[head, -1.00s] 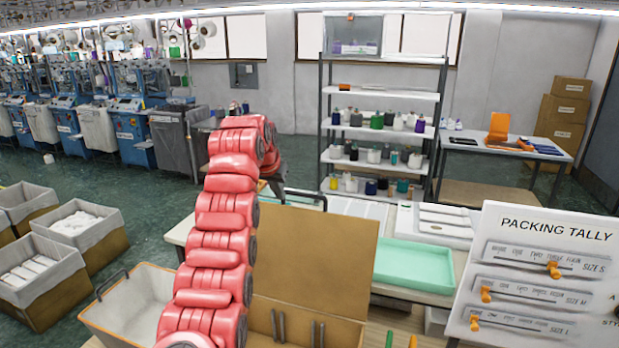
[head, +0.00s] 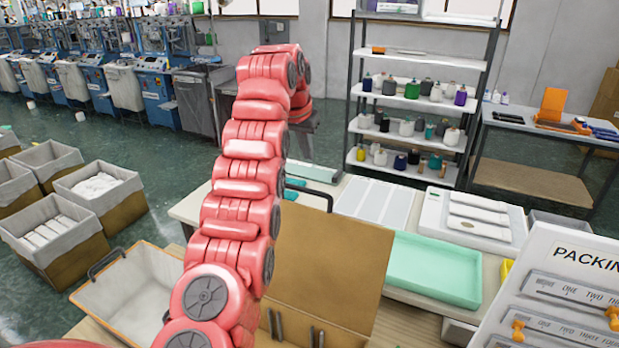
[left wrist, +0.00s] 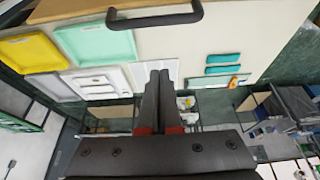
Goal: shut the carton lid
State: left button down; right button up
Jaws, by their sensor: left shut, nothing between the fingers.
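The brown cardboard carton lid (head: 330,262) stands raised at the back of the carton in the head view. Below it, the open carton shows a few dark grey upright pieces (head: 277,324) at its front. My red left arm covers the lid's left side. My left gripper (head: 311,150) is beyond the lid, small and partly hidden behind the arm. In the left wrist view its two dark fingers (left wrist: 159,75) are together and hold nothing. My right gripper is not in view.
A mint tray (head: 432,268) lies right of the lid, with a tally board (head: 570,290) at the right edge. A pale bin (head: 135,290) stands at left. A dark bar handle (head: 312,187) rises just behind the lid; one also crosses the wrist view's top (left wrist: 155,20).

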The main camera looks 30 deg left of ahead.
pick_arm(q)
jog(key=x, duration=0.9)
jog(key=shift+s+d+r+b, duration=0.15)
jog(key=shift+s+b, duration=0.6)
jog(key=shift+s, duration=1.2)
